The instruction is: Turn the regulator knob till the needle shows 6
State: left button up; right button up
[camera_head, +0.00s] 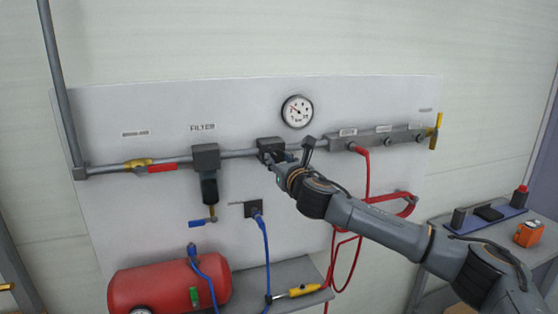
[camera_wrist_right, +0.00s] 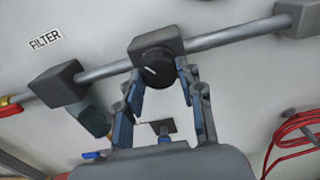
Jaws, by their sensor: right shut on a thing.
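The regulator knob (camera_wrist_right: 159,68) is black and round with a pale mark line pointing to its upper left in the right wrist view. It sits under the dark regulator block (camera_head: 270,144) on the grey pipe. My right gripper (camera_wrist_right: 157,82) has its two fingers on either side of the knob, shut on it. In the head view my right gripper (camera_head: 288,158) hides most of the knob. The round white gauge (camera_head: 297,111) is on the panel just above and right of the block. My left gripper is out of view.
The filter (camera_head: 207,170) hangs from the pipe at the left. The manifold (camera_head: 375,138) with a red hose (camera_head: 367,180) is at the right. A red tank (camera_head: 170,284) stands below. A blue hose (camera_head: 264,240) hangs under the regulator.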

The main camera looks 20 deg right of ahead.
jog(key=shift+m, duration=0.3)
jog(key=m+p, duration=0.1)
jog(key=m, duration=0.2)
jog(key=shift+m, duration=0.3)
jog(key=m+p, duration=0.1)
jog(key=m, duration=0.8)
jog(key=shift+a+p, duration=0.1)
jog(key=shift+p, duration=0.2)
jog(key=m, duration=0.5)
jog(key=shift+m, duration=0.3)
jog(key=o, duration=1.2)
jog(key=shift+c, duration=0.2)
jog(key=shift+s, duration=0.1)
